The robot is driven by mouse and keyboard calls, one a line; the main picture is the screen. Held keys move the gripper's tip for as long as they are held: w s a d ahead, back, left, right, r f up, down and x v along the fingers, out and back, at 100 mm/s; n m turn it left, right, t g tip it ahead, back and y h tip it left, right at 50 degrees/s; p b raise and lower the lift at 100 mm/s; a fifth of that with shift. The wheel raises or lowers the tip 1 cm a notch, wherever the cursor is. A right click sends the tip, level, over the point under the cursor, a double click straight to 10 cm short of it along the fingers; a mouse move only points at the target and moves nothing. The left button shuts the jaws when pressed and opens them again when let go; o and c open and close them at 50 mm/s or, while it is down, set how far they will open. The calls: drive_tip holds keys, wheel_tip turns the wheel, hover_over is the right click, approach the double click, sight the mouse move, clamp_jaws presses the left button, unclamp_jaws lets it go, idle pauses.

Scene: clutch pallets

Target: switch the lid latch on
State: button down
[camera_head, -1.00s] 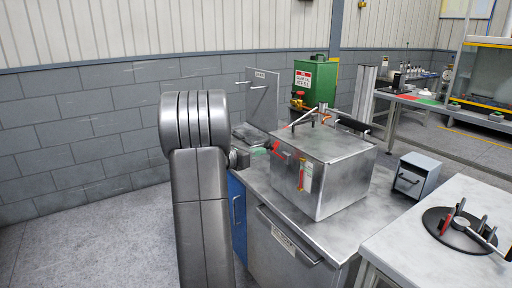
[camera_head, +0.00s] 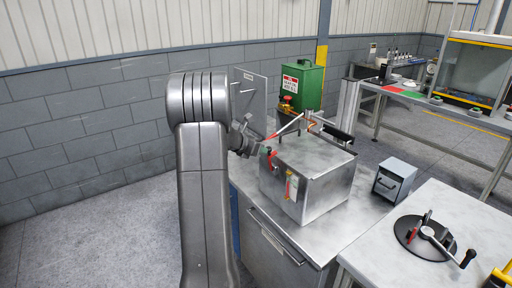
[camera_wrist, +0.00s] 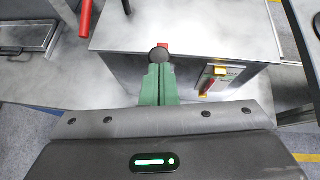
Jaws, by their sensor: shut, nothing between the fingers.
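A grey metal box (camera_head: 310,172) with a flat lid stands on the bench, right of my arm. A small red latch part (camera_head: 272,157) sits at the lid's left edge. In the wrist view a dark round knob (camera_wrist: 158,54) with a bit of red behind it lies at the lid edge (camera_wrist: 200,48). My gripper (camera_wrist: 158,70) has green fingers pressed together, empty, with their tips right at the knob. Whether they touch it I cannot tell. The fingers show small in the head view (camera_head: 264,150) beside the red part.
A label with a red strip (camera_head: 289,188) is on the box's front. Red and black bars rise behind the lid. A small grey cabinet (camera_head: 393,180) and a round black plate with a handle (camera_head: 425,238) stand to the right. A green canister (camera_head: 301,85) is behind.

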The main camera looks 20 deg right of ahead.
drive_tip(key=shift+w+d+r, duration=0.25)
drive_tip(key=shift+d+r, duration=0.05)
drive_tip(key=shift+d, duration=0.4)
drive_tip(key=shift+w+d+r, duration=0.2)
drive_tip(key=shift+d+r, duration=0.05)
drive_tip(key=shift+d, duration=0.45)
drive_tip(key=shift+a, duration=0.15)
drive_tip(key=d+r+v, duration=0.1)
drive_tip(key=v, duration=1.1)
drive_tip(key=shift+s+a+r, duration=0.15)
drive_tip(key=shift+a+r, duration=0.05)
drive_tip(key=shift+r, duration=0.35)
drive_tip(key=shift+d+f, duration=0.1)
